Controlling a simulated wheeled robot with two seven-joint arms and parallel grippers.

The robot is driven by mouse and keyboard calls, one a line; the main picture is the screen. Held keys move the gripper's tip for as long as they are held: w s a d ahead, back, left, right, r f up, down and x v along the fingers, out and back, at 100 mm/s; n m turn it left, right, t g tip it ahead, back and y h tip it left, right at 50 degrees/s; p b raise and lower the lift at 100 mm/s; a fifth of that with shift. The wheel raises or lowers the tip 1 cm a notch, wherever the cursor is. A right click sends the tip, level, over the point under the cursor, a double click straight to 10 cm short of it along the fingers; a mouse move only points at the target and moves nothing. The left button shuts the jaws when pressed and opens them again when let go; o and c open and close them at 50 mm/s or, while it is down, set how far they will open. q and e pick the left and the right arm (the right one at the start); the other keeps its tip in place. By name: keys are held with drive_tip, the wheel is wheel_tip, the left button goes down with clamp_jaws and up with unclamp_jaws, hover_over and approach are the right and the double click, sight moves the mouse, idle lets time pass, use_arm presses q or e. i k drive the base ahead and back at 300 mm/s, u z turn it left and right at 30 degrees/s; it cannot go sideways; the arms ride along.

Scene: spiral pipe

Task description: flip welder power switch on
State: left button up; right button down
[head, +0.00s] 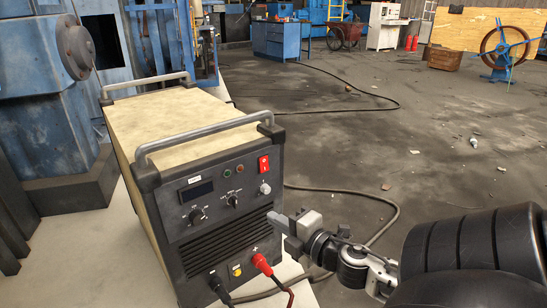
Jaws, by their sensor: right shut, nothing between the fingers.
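The welder (190,130) is a beige box with a black front panel and two grey handles, standing at the left centre of the head view. Its red power switch (263,164) is at the upper right of the front panel. Knobs, a dark display (196,191) and small round indicators are also on the panel. My right gripper (278,221) is shut and empty, in front of the panel's right side, below the switch and apart from it in the picture. The switch is not covered. I cannot tell its exact position. My left gripper is not in view.
A red plug (262,264) and a black plug (218,285) with cables stick out of the panel's lower edge. A black cable (350,192) runs over the floor behind. A blue machine (50,100) stands at left. The floor (430,130) at right is mostly clear, with small debris.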

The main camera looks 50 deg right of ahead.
sight(264, 165)
drive_tip(key=z, duration=1.8)
drive_tip(key=i, duration=0.35)
drive_tip(key=u, duration=1.55)
